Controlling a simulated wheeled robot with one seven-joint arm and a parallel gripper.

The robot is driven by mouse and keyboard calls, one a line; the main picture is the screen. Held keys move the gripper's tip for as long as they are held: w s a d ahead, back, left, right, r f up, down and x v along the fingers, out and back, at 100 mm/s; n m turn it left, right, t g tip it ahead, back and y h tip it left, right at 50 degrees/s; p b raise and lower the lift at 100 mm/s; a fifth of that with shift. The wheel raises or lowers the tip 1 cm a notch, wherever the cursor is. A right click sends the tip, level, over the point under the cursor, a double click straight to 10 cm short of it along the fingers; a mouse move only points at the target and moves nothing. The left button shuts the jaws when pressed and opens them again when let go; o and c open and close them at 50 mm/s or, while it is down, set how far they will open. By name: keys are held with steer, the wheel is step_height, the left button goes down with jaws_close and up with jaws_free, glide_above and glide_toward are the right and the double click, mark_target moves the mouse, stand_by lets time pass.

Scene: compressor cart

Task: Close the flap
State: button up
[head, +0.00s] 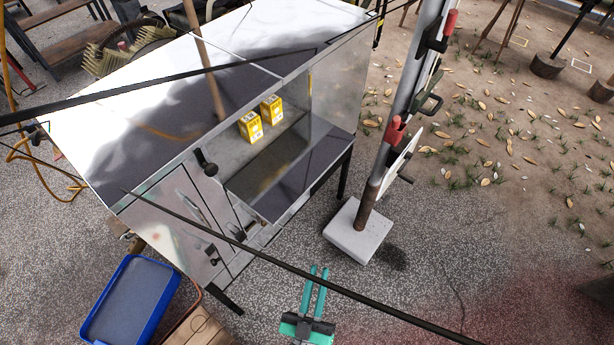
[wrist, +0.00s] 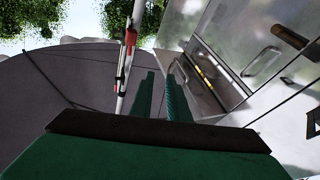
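The flap (head: 290,175) is a dark, shiny panel on the front of the metal cart cabinet (head: 165,85). It hangs open, folded down and outward from the compartment, and two yellow boxes (head: 261,118) show behind it. My gripper (head: 319,268) is teal and in front of and below the flap, apart from it. Its two fingers stand parallel with a narrow gap and nothing between them. In the wrist view the fingers (wrist: 160,85) point forward, with the cabinet (wrist: 225,45) to their right.
A pole with red clamps (head: 395,130) stands on a pale block (head: 358,232) to the right of the flap. A blue tray (head: 130,300) is at the lower left. Thin dark cables cross the head view.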

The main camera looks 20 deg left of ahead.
mark_target(307, 178)
steer(key=w+a+r+m+t+h, duration=0.2)
steer(key=w+a+t+h, duration=0.35)
steer(key=w+a, duration=0.8)
steer(key=shift+h, duration=0.45)
steer(key=x, duration=0.4)
steer(key=d+x, duration=0.1)
steer(key=x, duration=0.3)
steer(key=w+f+x, duration=0.1)
steer(key=x, duration=0.3)
steer(key=shift+s+d+f, duration=0.1)
steer(key=shift+d, duration=0.3)
steer(key=shift+c, duration=0.2)
jaws_close()
